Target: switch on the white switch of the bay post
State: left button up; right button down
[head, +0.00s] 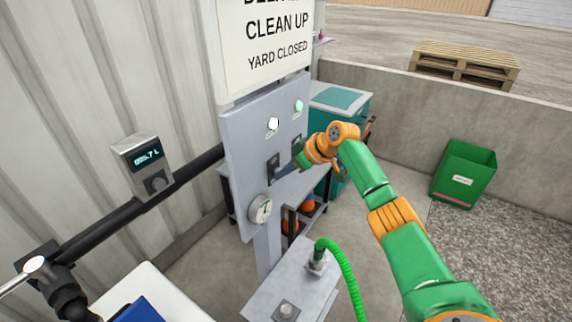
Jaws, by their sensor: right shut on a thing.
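The bay post (245,170) is a grey panel on a stand, left of centre. It carries a bright white lamp (273,124) and a bright green lamp (299,106). A dark switch plate (272,163) sits below the white lamp, the white switch's place. Another dark switch plate (297,143) sits below the green lamp. My right gripper (280,173) reaches the panel from the right and is shut at the plate below the white lamp. Its fingers cover the switch lever, so its position cannot be told. My left gripper is out of view.
A round gauge (261,209) sits low on the post. A metal box (290,283) with a green hose (345,270) stands in front. A display meter (144,165) and black pipe (110,218) are at left. A green bin (463,172) and pallet (464,64) are at right.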

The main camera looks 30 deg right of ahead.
jog(key=shift+g, duration=0.5)
jog(key=c, duration=0.7)
grip_release()
jog(key=shift+w, duration=0.1)
jog(key=b+v, duration=0.2)
jog(key=v, duration=0.5)
jog(key=shift+a+r, duration=0.1)
jog(key=shift+a, duration=0.05)
